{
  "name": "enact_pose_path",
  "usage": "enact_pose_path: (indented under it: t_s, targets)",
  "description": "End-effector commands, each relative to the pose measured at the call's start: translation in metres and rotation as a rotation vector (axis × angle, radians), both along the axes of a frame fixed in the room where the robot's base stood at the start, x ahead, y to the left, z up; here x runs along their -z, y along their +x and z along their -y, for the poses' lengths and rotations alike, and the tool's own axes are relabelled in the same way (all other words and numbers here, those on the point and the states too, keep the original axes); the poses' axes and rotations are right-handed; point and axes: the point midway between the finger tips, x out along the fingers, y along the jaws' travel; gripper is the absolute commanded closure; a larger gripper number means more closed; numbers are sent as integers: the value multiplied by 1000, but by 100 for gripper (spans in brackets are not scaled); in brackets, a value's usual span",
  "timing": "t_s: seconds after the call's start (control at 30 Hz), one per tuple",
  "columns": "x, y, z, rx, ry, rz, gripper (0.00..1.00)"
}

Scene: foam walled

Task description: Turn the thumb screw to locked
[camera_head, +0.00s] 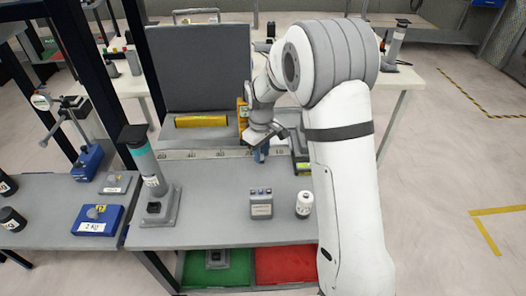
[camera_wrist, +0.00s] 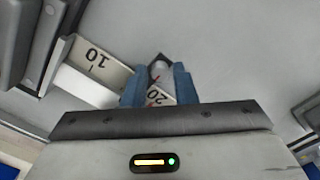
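In the wrist view, a small grey metal part (camera_wrist: 160,69), which looks like the thumb screw, sits between my gripper's blue fingertips (camera_wrist: 157,85). A red mark and the number 20 on a pale scale (camera_wrist: 98,60) show just below it. The fingers stand apart on either side of it, and I see no clear contact. In the head view, my gripper (camera_head: 260,155) points down at the right part of the scale strip (camera_head: 190,154) below a dark upright panel (camera_head: 200,68). The arm and fingers hide the screw there.
A yellow bar (camera_head: 201,121) lies left of my gripper. A grey box (camera_head: 261,204) and a white bottle (camera_head: 304,204) stand in front on the table. A post with a teal band (camera_head: 150,168) stands at left. Bare tabletop lies between the post and the box.

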Motion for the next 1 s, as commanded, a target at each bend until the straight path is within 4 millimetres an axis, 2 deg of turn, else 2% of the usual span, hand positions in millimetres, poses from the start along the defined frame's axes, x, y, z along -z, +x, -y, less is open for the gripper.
enact_pose_path:
  t_s: [0.03, 0.3, 0.37, 0.4, 0.67, 1.0]
  targets:
    - [0, 0, 0, 0, 0, 0, 79]
    - [0, 0, 0, -1, 0, 0, 100]
    - [0, 0, 0, -1, 0, 0, 100]
    - [0, 0, 6, 0, 0, 0, 100]
    - [0, 0, -1, 37, 1, 1, 100]
    - [0, 0, -1, 259, 0, 1, 100]
